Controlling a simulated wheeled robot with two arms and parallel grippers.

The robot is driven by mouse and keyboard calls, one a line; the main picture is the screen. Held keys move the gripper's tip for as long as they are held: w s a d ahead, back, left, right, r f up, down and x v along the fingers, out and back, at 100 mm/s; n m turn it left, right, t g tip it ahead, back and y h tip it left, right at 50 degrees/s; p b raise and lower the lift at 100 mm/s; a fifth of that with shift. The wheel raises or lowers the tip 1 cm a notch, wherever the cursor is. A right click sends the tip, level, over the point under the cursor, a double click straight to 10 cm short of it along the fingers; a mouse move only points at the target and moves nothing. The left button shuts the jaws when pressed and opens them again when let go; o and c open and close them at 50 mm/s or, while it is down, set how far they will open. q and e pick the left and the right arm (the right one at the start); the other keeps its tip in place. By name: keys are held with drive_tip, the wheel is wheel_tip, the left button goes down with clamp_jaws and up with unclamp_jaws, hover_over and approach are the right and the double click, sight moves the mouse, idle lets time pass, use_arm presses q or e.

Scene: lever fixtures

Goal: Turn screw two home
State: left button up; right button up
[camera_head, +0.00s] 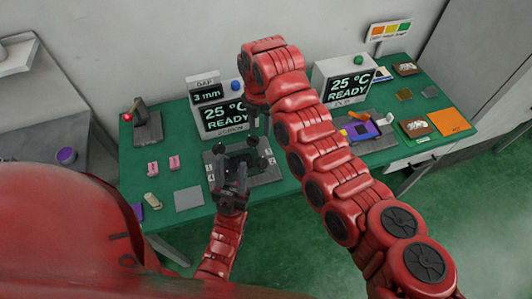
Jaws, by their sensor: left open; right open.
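A grey fixture plate (262,177) lies on the green table, with small white number labels at its left side. Dark parts with rounded black knobs (219,149) stand on it; I cannot tell which is screw two or how far in it is. My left gripper (239,172) is open at the front of the fixture, its fingers pointing toward the dark parts. I cannot tell if it touches them. My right gripper (258,124) is open and hangs above the back of the fixture, mostly hidden by its own red arm.
A display (224,117) behind the fixture reads 25 °C READY, and a smaller display (206,95) reads 3 mm. Pink blocks (174,162) and a grey pad (189,198) lie left.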

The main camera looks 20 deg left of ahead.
drive_tip(key=b, duration=0.2)
hover_over(261, 160)
wheel_tip(261, 160, down, 9)
drive_tip(key=shift+s+f, duration=0.1)
drive_tip(key=shift+f, duration=0.05)
drive_tip(key=shift+f+p, duration=0.55)
drive_tip(key=shift+p, duration=0.35)
wheel_tip(261, 160, down, 4)
drive_tip(key=shift+f+p, duration=0.1)
drive_tip(key=shift+p, duration=0.35)
drive_tip(key=shift+a+f, duration=0.1)
drive_tip(key=shift+f, duration=1.15)
clamp_jaws()
